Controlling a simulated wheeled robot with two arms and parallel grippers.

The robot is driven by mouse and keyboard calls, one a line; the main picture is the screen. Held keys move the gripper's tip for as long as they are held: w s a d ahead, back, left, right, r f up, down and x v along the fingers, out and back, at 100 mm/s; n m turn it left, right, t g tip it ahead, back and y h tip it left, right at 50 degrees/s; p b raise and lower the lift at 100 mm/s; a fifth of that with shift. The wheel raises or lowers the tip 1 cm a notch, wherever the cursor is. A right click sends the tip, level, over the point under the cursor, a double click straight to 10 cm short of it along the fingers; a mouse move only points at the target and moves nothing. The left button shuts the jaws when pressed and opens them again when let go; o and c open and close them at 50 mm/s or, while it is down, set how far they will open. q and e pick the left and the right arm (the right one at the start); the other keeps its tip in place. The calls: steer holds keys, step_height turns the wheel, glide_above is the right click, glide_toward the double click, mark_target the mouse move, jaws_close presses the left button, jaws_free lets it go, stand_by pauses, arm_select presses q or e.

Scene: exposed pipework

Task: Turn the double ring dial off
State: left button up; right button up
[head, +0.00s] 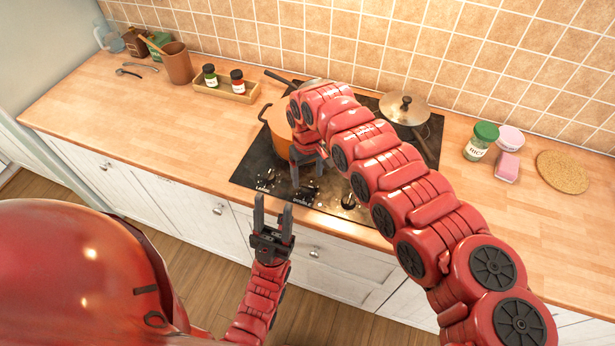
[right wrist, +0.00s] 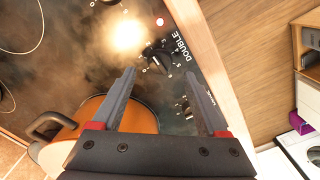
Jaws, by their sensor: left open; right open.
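The double ring dial (right wrist: 156,60) is a black knob on the dark cooktop panel. The right wrist view shows the word DOUBLE beside it and numbers around it. I cannot tell which number its pointer marks. My right gripper (right wrist: 160,76) is open and empty, its fingertips on either side of the area just below the dial; I see no grip on it. In the head view my right gripper (head: 307,170) is over the front of the cooktop, partly hidden by its arm. My left gripper (head: 273,206) is open and empty in front of the counter edge.
Another knob (right wrist: 185,107) is beside the right finger. A spice tray (head: 226,91) is behind left.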

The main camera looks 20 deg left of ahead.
mark_target(308, 186)
step_height(308, 186, down, 4)
steer(key=shift+f, duration=0.1)
jaws_close()
stand_by(0.5)
